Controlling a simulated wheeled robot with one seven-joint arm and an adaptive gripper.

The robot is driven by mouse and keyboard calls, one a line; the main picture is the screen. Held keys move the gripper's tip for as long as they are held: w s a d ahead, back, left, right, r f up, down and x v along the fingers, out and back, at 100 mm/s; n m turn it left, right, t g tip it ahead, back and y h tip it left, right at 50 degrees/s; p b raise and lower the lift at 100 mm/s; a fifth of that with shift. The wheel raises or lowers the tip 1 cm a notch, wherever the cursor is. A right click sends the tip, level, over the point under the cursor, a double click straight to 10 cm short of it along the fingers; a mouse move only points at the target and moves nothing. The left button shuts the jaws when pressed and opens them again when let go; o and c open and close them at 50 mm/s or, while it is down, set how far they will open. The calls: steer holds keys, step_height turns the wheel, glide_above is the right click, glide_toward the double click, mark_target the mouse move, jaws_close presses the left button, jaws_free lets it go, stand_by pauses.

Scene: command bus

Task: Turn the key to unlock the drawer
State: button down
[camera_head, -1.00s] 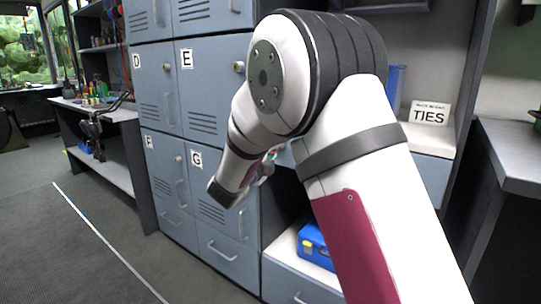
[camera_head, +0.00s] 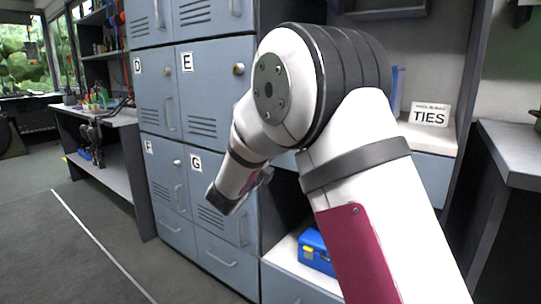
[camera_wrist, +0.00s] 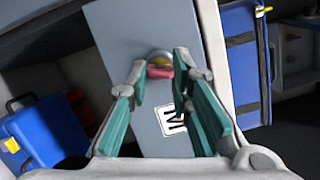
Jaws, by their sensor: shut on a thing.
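In the wrist view, a grey drawer front (camera_wrist: 112,45) bears a round lock (camera_wrist: 159,56) with a yellow part and a red key (camera_wrist: 160,71) at it. A white label marked M (camera_wrist: 172,122) sits on the same front, tilted in the picture. My gripper (camera_wrist: 160,70) has its teal fingers on both sides of the red key and is shut on it. In the head view my own arm hides the lock and the key.
Blue cases show in the wrist view at left (camera_wrist: 45,135) and right (camera_wrist: 240,55). In the head view, grey-blue lockers (camera_head: 218,95) stand left of my arm, a TIES sign (camera_head: 429,114) on a shelf at right. Open floor (camera_head: 60,245) lies at left.

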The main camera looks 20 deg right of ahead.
steer(key=shift+m+h, duration=0.6)
steer(key=shift+m, duration=1.3)
steer(key=shift+f, duration=0.1)
steer(key=shift+w+m+h, duration=0.1)
steer(key=shift+m+h, duration=0.4)
steer(key=shift+m, duration=1.6)
steer(key=m+h, duration=0.1)
steer(key=m, duration=0.3)
steer(key=shift+a+m+g, duration=0.1)
steer(key=shift+m+g, duration=0.2)
steer(key=shift+g, duration=0.1)
